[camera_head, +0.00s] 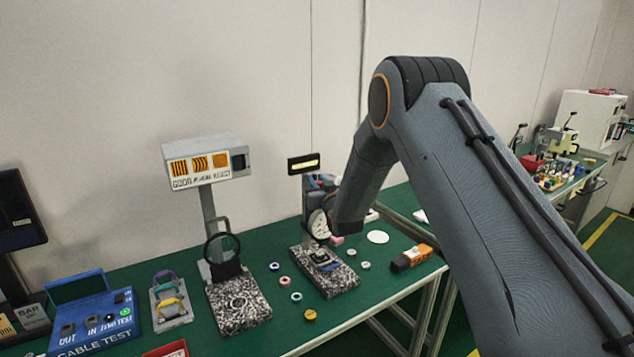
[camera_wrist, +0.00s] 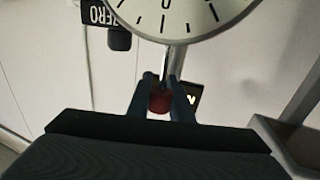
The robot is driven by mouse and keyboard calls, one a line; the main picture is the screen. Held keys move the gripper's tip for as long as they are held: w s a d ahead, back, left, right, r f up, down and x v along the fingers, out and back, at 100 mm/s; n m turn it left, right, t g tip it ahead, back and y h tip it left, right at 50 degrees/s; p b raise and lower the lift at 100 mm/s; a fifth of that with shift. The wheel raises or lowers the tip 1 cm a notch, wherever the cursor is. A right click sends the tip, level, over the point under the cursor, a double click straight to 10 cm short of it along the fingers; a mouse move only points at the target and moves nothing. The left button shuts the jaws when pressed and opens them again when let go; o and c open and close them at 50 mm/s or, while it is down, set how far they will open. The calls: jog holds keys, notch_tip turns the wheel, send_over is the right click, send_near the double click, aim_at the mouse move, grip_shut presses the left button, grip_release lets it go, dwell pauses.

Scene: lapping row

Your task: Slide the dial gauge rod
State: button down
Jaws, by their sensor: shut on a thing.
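The dial gauge (camera_head: 319,224) has a round white face and is mounted on a stand with a speckled granite base (camera_head: 343,284). In the wrist view its face (camera_wrist: 182,12) fills the top edge, and a thin metal rod (camera_wrist: 175,62) runs from it to between my fingers. My gripper (camera_wrist: 166,88) is shut on the rod, with a red piece (camera_wrist: 160,101) showing between the blue-grey fingers. In the head view my wrist is beside the gauge at its right, and the fingers cannot be made out.
A second granite stand (camera_head: 240,308) with a display box (camera_head: 207,161) stands to the left. Several small rings lie between the stands. An orange and black tool (camera_head: 411,257) and a white disc (camera_head: 378,237) lie to the right on the green table. A blue cable tester (camera_head: 92,318) is at far left.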

jog(key=shift+f+b, duration=0.65)
jog(key=shift+f, duration=0.3)
jog(key=c, duration=1.6)
grip_release()
jog(key=b+v, duration=0.2)
jog(key=v, duration=0.6)
jog(key=shift+w, duration=0.1)
